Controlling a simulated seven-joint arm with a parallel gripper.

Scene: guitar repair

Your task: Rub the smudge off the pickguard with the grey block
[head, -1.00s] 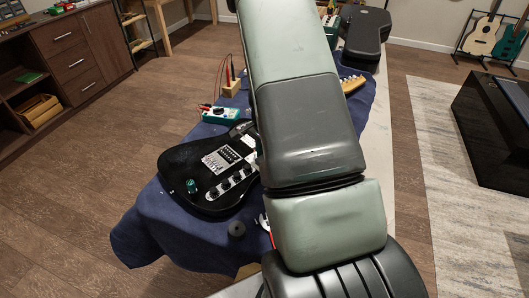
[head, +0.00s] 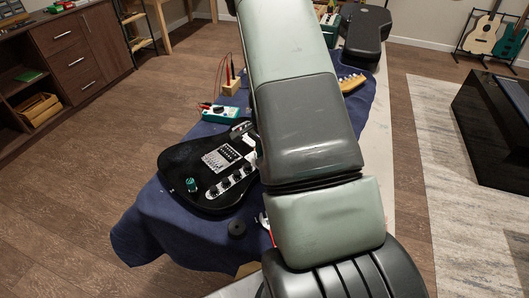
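The black electric guitar (head: 185,165) lies on the blue cloth, its body toward the front left. Its metal bridge plate (head: 221,157) and control plate with knobs (head: 229,184) show. A small white patch beside my arm may be part of the pickguard, but I cannot tell. My arm covers the right part of the body and most of the neck; the headstock (head: 352,83) shows beyond it. I cannot make out the smudge or the grey block. My gripper is hidden behind my arm.
The blue cloth (head: 160,228) drapes over the bench. A dark round piece (head: 237,229) and a wrench (head: 265,224) lie in front of the guitar. A teal meter (head: 220,113), a wooden probe holder (head: 231,88) and a black case (head: 366,38) are behind. A green knob-like item (head: 191,185) is on the body.

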